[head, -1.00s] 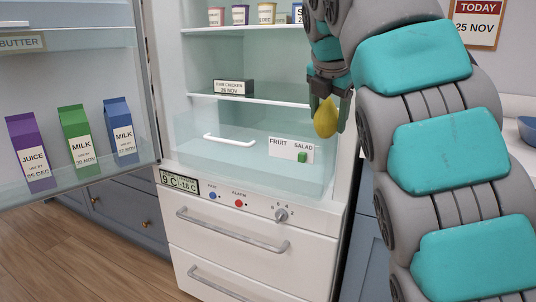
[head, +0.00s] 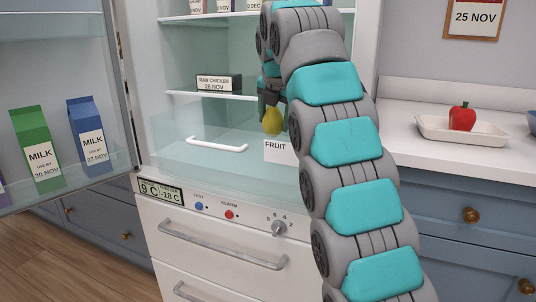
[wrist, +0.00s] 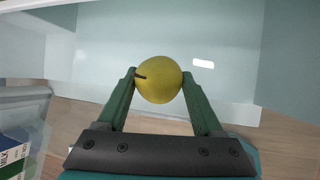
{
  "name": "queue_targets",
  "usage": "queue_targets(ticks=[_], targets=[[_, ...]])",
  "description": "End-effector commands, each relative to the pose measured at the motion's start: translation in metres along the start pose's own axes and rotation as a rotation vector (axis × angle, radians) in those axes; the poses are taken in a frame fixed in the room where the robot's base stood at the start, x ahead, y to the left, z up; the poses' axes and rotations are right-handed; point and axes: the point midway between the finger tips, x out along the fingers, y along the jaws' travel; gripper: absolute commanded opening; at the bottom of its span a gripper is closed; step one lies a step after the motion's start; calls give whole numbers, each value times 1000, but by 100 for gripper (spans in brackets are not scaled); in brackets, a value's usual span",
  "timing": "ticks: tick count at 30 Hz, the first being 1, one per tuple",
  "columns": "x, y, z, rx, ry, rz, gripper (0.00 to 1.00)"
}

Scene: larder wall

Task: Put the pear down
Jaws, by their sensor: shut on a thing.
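The yellow-green pear (head: 272,121) hangs upright below my gripper (head: 270,92), in front of the open fridge and near the clear salad drawer (head: 165,135). A label reading FRUIT (head: 277,151) is on the drawer front just below the pear; the rest of that label is hidden behind my arm. The drawer looks empty where it shows.
A raw chicken box (head: 218,82) stands on the shelf above the drawer. The open fridge door (head: 60,60) at the left holds milk cartons (head: 37,150). A white tray (head: 440,130) with a red pepper (head: 462,116) is on the right counter.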

Motion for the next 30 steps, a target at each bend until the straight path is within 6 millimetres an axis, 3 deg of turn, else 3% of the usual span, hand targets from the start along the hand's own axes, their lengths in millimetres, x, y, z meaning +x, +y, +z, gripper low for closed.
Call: queue_targets(ticks=[30], targets=[[53,-16,-30,0,3,-2,4]])
